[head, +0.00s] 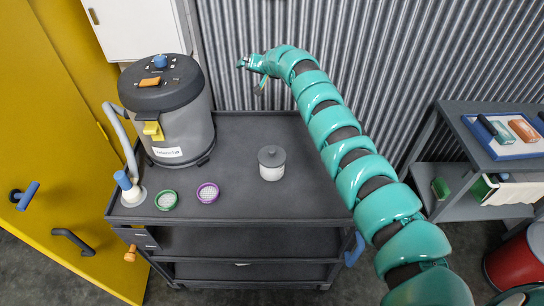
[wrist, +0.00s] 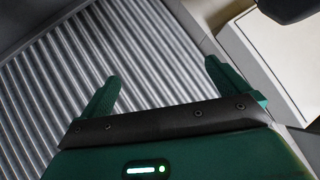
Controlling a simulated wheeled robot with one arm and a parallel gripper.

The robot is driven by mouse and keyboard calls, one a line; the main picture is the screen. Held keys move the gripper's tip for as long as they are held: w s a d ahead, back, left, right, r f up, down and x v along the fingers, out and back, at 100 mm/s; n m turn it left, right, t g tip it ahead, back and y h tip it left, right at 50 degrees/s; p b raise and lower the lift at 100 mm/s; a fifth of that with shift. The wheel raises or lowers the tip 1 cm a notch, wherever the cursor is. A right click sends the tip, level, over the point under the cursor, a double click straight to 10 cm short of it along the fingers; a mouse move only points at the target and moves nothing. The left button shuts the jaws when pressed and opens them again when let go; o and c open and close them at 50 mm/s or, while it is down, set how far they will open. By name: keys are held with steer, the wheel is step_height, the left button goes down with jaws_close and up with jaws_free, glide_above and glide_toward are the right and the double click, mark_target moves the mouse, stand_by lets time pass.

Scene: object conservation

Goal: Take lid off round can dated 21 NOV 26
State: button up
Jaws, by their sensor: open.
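A small round can (head: 271,171) with a light body and a dark grey lid (head: 271,156) stands upright on the cart's top, right of centre. The lid is on it and has a small knob. No date can be read at this size. My gripper (head: 250,75) is raised above the back of the cart, up and to the left of the can and well apart from it. In the wrist view my gripper (wrist: 160,85) has its two green fingers spread, with nothing between them. The can is not in the wrist view.
The dark cart top (head: 240,130) is clear around the can. A grey vacuum canister (head: 180,130) with a hose stands at its left. A green-rimmed disc (head: 166,200) and a purple-rimmed disc (head: 208,193) lie in front. A corrugated wall (head: 390,60) rises behind; a shelf (head: 450,150) stands right.

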steer(key=s+f+g+h, duration=0.1)
steer(key=s+g+h, duration=0.1)
steer(key=s+g, duration=0.6)
steer(key=g+h, duration=0.2)
steer(key=h, duration=0.1)
glide_above(272, 150)
step_height(272, 150, down, 11)
steer(key=p, duration=0.5)
steer(key=shift+w+d+f, duration=0.1)
steer(key=shift+w, duration=0.05)
steer(key=shift+f+p, duration=1.25)
steer(key=shift+f, duration=1.4)
steer(key=c, duration=0.6)
